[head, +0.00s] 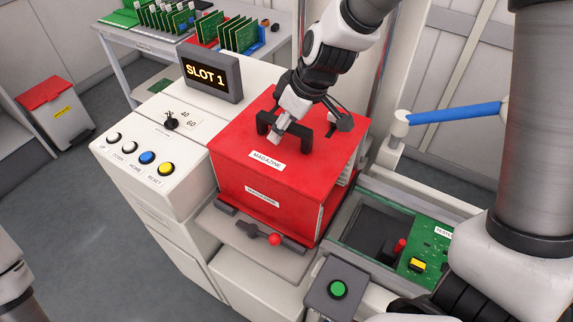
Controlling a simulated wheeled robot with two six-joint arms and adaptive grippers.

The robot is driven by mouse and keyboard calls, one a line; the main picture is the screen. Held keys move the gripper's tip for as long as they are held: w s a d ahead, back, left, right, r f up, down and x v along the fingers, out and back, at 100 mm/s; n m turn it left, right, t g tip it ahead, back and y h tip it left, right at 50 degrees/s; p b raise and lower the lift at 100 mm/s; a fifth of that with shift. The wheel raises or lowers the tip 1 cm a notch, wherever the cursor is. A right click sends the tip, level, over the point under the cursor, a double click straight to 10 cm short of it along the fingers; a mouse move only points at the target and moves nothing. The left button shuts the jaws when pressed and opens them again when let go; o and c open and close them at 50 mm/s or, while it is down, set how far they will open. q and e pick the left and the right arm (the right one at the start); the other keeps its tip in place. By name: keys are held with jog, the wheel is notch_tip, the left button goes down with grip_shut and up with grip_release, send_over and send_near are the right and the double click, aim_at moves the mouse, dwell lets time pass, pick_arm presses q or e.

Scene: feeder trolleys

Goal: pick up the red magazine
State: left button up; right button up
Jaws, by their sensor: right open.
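The red magazine (240,150) is a large red box with white labels reading MAGAZINE on its top and front. It stands on the machine beside the slot display, with a black handle (264,122) on top. My right gripper (309,126) reaches down from the top of the head view and is open at the handle. I cannot tell whether the fingers touch the handle. My left gripper is not in view.
A display reading SLOT 1 (211,77) and a panel of buttons (148,157) are left of the magazine. A red-knobbed lever (274,240) is in front. A green board (428,255) and a green button (338,289) are at the right.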

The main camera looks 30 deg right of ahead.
jog(key=shift+a, duration=0.2)
jog(key=shift+d, duration=0.1)
grip_shut()
jog(key=shift+w, duration=0.15)
jog(key=shift+r, duration=0.15)
